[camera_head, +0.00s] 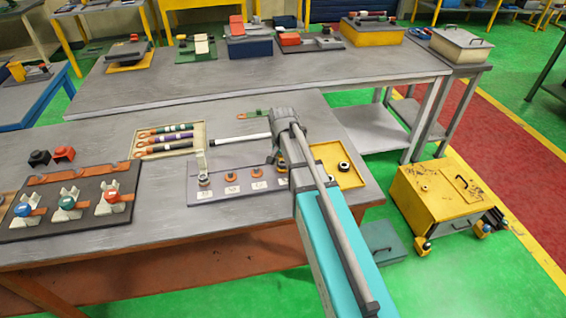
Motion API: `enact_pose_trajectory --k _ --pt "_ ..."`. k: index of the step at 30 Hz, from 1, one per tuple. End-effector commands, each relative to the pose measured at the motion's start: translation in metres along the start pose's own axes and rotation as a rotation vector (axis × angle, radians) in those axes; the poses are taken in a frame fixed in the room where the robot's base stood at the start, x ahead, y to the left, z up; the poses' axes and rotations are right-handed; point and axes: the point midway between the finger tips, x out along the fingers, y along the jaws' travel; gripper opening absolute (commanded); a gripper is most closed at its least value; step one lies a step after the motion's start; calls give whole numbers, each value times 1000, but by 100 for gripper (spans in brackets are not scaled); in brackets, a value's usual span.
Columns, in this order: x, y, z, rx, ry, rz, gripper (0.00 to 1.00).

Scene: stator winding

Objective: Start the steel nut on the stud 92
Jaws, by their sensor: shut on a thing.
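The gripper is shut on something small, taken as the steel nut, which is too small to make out. Several studs with orange rings stand in a row on the board, each with a white label in front. The label numbers are not readable, so stud 92 cannot be singled out.
A yellow tray (356,181) with a dark ring-shaped part is right of the board, partly behind my arm. A tray of cables (198,128) lies behind the board. A dark fixture (88,222) with white clamps stands left. Bare tabletop (160,190) separates fixture and board.

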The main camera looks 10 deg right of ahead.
Motion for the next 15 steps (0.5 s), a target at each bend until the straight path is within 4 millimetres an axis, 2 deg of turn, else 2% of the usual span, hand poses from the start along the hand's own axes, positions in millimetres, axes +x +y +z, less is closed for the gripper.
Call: enact_pose_trajectory --k 4,5,10,11,15 --pt "0 1 1 -1 -2 1 4" --pt "0 1 1 -1 -2 1 45" --pt "0 1 1 -2 -1 1 77" --pt "0 0 0 -2 -1 1 82" --pt "0 0 0 -2 -1 0 82"
